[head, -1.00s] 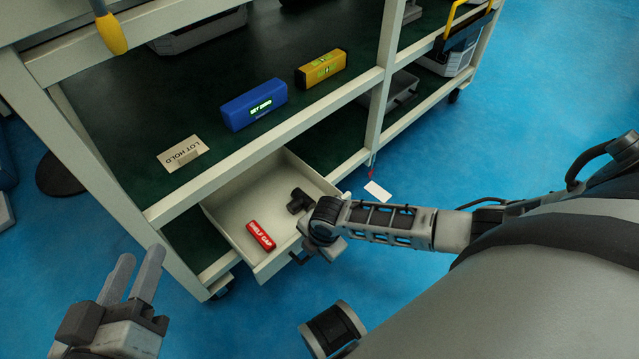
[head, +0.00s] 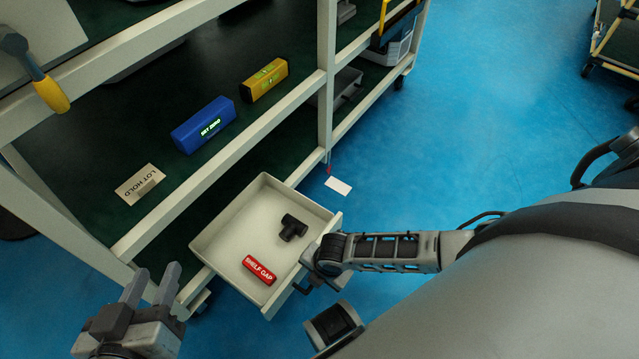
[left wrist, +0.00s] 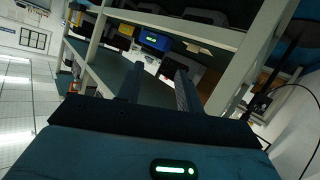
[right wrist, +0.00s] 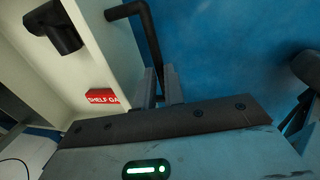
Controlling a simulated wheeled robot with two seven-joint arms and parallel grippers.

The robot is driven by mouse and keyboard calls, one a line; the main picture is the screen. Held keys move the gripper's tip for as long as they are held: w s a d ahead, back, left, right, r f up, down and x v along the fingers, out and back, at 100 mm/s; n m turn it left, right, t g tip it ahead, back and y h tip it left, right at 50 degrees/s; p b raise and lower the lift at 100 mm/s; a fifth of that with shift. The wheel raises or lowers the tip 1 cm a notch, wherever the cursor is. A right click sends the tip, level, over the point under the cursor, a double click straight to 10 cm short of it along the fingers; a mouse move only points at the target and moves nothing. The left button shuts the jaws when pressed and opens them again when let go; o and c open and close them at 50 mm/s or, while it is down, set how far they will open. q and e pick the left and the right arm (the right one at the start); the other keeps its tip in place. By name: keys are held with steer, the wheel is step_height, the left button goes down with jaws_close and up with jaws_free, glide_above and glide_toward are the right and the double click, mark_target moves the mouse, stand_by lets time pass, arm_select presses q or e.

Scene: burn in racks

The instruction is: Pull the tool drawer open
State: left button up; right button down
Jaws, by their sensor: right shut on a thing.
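The tool drawer (head: 226,222) is a cream tray that stands well out from the rack's lower shelf. Inside it lie a black pipe tee (head: 292,227) and a red block marked SHELF GAP (head: 259,269). The drawer's dark bar handle (right wrist: 150,40) shows on its front face in the right wrist view. My right gripper (right wrist: 160,88) is shut on that handle; in the head view my right arm mostly hides it. My left gripper (head: 151,287) is open and empty, left of the drawer and in front of the rack.
The rack shelf above holds a blue device (head: 203,124), a yellow level (head: 264,79) and a LOT HOLD card (head: 139,184). A white tag (head: 338,186) hangs from the rack. A yellow-framed cart (head: 615,45) stands at the far right. Blue floor is clear between.

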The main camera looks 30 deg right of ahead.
steer(key=c, duration=1.5)
jaws_free()
steer(key=shift+s, duration=0.1)
